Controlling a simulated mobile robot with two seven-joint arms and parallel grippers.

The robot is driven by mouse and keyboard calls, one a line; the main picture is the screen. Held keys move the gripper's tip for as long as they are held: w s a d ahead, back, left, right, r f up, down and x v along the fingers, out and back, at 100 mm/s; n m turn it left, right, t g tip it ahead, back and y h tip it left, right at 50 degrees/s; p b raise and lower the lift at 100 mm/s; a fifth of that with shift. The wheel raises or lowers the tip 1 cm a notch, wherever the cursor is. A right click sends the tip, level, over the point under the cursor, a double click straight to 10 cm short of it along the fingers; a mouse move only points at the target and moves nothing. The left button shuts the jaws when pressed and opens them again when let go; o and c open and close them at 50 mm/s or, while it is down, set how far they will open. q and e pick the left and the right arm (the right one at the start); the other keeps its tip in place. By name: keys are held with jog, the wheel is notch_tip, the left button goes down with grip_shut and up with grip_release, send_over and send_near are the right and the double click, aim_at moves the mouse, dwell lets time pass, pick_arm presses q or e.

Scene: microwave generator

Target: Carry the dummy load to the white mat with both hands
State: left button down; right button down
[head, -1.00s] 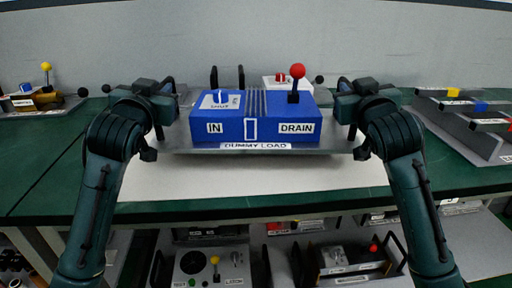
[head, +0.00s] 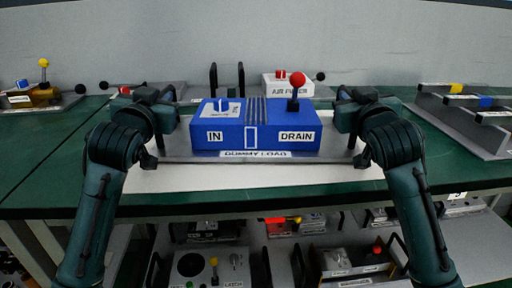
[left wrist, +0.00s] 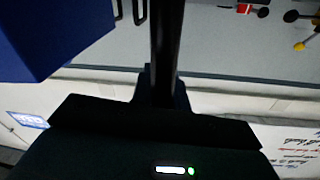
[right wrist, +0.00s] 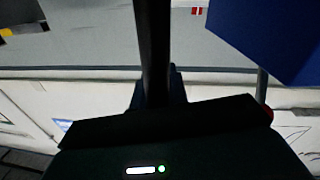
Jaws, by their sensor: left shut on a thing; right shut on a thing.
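The dummy load, a blue box (head: 255,140) on a grey base plate, is centred in the head view with its label facing me. The held handles are mostly hidden by the grippers.
The green bench (head: 60,170) has free room left of the load. An air pump unit (head: 290,86) stands close behind it. A grey rack (head: 465,125) stands at the right, and a lever unit (head: 42,96) at the far left. A lower shelf holds several units.

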pick_arm(q)
jog(key=shift+a+f+b, duration=0.2)
jog(key=shift+f+b, duration=0.25)
pick_arm(e)
jog(key=shift+d+f, duration=0.2)
jog(key=shift+f, duration=0.25)
pick_arm(q)
jog(key=c, duration=1.7)
grip_release()
pick_arm(e)
jog(key=c, duration=1.7)
grip_release()
pick_arm(q)
jog(key=o, duration=0.3)
jog(key=shift+d, duration=0.15)
pick_arm(e)
jog(key=o, duration=0.3)
jog(key=shift+a, duration=0.15)
pick_arm(q)
jog(key=shift+o, duration=0.2)
pick_arm(e)
jog(key=shift+o, duration=0.2)
jog(key=shift+s, duration=0.1)
pick_arm(q)
jog(key=s, duration=1.2)
pick_arm(e)
jog(key=s, duration=1.2)
